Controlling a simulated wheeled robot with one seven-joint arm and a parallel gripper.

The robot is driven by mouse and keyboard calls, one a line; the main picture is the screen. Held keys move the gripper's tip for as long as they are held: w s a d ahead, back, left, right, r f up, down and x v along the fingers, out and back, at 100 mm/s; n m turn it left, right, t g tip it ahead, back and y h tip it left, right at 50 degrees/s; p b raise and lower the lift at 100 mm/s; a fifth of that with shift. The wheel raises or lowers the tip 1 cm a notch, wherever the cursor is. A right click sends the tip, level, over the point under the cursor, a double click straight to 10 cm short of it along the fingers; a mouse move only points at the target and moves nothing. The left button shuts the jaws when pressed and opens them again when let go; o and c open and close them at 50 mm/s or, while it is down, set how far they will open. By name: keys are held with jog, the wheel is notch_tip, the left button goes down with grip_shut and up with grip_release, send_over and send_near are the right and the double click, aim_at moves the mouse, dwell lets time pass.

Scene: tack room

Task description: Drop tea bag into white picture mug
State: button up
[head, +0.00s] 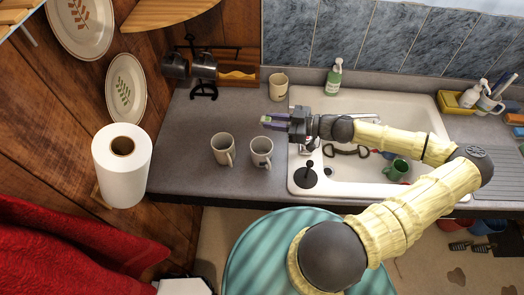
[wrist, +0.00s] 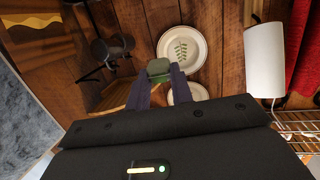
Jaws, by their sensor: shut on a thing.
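My gripper (head: 270,120) is shut on a small green tea bag (wrist: 159,67), held at its fingertips in the wrist view. In the head view my gripper points left, above the counter at the left end of the sink. Three whitish mugs stand on the counter: a front-left mug (head: 223,149), a front-right mug (head: 262,152) and a back mug (head: 278,86). The front pair is below my gripper in the picture; the back mug is above it. I cannot tell which one is the white picture mug.
A paper towel roll (head: 122,165) stands at left. A rack with dark mugs (head: 203,68) is at the back wall. The sink (head: 340,180) holds a green mug (head: 396,169); a soap bottle (head: 334,78) stands behind. Counter left of the front mugs is clear.

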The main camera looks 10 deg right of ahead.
jog(key=b, duration=0.3)
send_over(272, 145)
jog(key=shift+f, duration=3.05)
jog(key=shift+w+d, duration=0.1)
jog(key=o, duration=1)
jog(key=shift+d, duration=0.1)
jog(key=b+v, duration=0.6)
jog(key=v, duration=1.1)
jog(key=shift+s+d, duration=0.1)
jog(key=shift+s, duration=0.1)
